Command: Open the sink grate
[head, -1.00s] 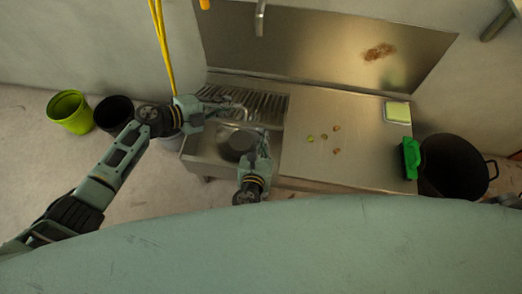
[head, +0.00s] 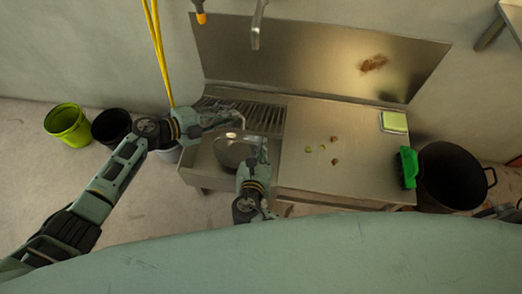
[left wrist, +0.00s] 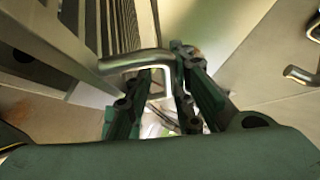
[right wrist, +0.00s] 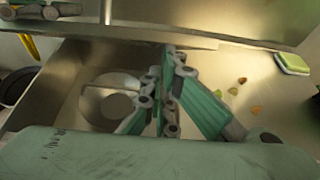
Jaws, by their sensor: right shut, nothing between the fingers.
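The slatted metal sink grate (head: 262,117) lies over the back part of the sink in the head view. In the left wrist view its slats (left wrist: 105,25) are at upper left, with a bent metal handle (left wrist: 135,60) at its edge. My left gripper (head: 236,117) is at the grate's front edge. Its fingers (left wrist: 163,75) are apart, with the handle's bent end between them; I cannot tell whether they touch it. My right gripper (head: 260,142) is over the basin's right side, in front of the grate. Its fingers (right wrist: 165,65) are shut and empty.
The sink basin (head: 205,165) is open in front of the grate. The steel counter (head: 350,165) at right holds several small scraps and a sponge (head: 394,122). A faucet (head: 257,30) hangs above. A black pot (head: 450,175) and buckets (head: 67,124) stand at the sides.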

